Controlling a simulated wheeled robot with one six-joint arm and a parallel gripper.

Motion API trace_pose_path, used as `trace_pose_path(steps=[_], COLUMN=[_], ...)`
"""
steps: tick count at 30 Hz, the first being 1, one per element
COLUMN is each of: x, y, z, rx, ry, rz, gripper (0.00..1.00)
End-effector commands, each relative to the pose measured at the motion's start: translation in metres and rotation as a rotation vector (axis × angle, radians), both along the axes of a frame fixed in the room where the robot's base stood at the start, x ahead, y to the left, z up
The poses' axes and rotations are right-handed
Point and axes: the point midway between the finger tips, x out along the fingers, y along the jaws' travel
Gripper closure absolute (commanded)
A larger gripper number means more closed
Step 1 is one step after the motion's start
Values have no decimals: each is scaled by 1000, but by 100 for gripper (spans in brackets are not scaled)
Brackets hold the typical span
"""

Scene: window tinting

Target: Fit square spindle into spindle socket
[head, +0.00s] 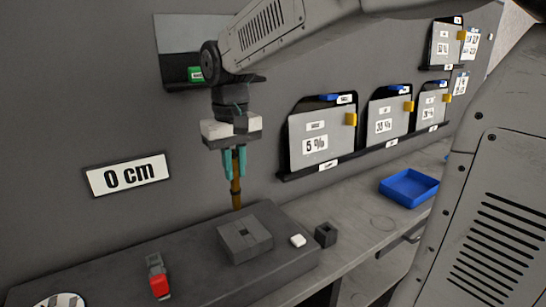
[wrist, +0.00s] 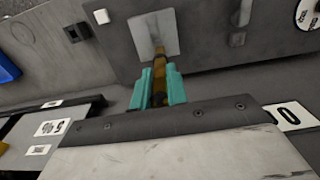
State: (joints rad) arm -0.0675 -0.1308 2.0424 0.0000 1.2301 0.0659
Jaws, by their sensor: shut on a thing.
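My gripper (head: 235,172) is shut on a brown, rod-like square spindle (head: 236,195), which points down nearly upright. In the wrist view, my teal fingers (wrist: 159,78) clasp the spindle (wrist: 159,62) from both sides. A flat grey square block (head: 238,250) lies on the raised bench just below and slightly right of the spindle tip, with small square features on its top. A small dark cube (head: 325,235) with a square hole stands farther right; it also shows in the wrist view (wrist: 79,32). I cannot tell which is the spindle socket, nor whether the tip touches the block.
A white piece (head: 298,240) lies right of the block. A red-and-grey item (head: 158,282) and a pale disc (head: 58,300) are at left. A blue tray (head: 408,188) is at far right.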

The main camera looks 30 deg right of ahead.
Motion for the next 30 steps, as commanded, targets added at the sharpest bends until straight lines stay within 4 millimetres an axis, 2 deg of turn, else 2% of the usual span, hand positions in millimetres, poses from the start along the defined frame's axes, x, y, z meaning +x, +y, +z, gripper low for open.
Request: trace_pose_path(steps=[16,30], x=[-4,-3], y=[-1,0], z=[0,-42], rx=[0,0], ry=[-2,1], rz=[0,-1], gripper=[100,100])
